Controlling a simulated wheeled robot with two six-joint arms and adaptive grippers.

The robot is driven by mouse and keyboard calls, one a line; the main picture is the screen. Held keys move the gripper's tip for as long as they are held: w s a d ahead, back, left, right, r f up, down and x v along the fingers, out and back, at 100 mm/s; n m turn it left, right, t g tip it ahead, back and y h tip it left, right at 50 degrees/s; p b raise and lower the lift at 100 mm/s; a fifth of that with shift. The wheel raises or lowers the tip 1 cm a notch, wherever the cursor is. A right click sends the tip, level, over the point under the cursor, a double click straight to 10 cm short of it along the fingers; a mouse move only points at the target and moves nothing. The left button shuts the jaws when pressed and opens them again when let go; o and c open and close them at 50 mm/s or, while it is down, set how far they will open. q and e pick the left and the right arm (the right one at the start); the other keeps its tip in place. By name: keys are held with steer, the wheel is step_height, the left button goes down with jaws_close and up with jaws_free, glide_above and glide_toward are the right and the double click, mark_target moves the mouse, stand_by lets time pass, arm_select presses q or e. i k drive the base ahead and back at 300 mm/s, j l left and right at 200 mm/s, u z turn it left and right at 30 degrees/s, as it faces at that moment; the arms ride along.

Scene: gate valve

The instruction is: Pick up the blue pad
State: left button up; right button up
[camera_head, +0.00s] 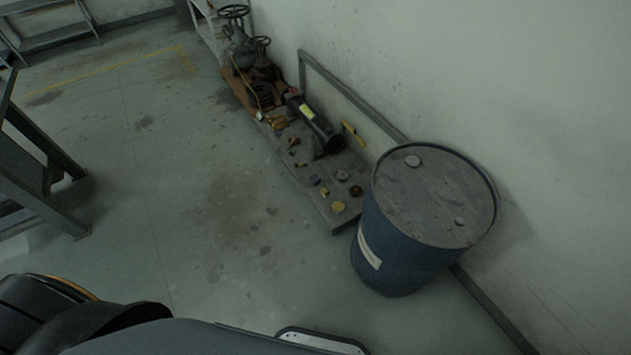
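No blue pad can be made out for sure in the head view. A small bluish-purple piece (315,181) lies among several small items on a low grey board (322,206) on the floor by the wall. It is too small to tell whether it is the pad. Neither of my grippers is in view. Only dark parts of my own body show along the bottom edge, well apart from the board.
A blue drum (398,262) stands right of the board, near the wall. A dark cylindrical machine (317,125) lies on the board, and valves (240,50) stand behind it. A metal frame (30,185) is at the left. The floor (180,190) between is clear.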

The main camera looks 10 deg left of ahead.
mark_target(314, 179)
steer(key=z, duration=0.5)
steer(key=i+j+z, duration=0.25)
steer(key=j, duration=0.3)
steer(key=i+j+z, duration=0.25)
steer(key=j, duration=0.35)
steer(key=j+z, duration=0.25)
steer(key=j, duration=0.35)
steer(key=i+j+z, duration=0.1)
steer(key=j+z, duration=0.15)
steer(key=j, duration=0.4)
steer(key=i+j, duration=0.1)
steer(key=j, duration=1)
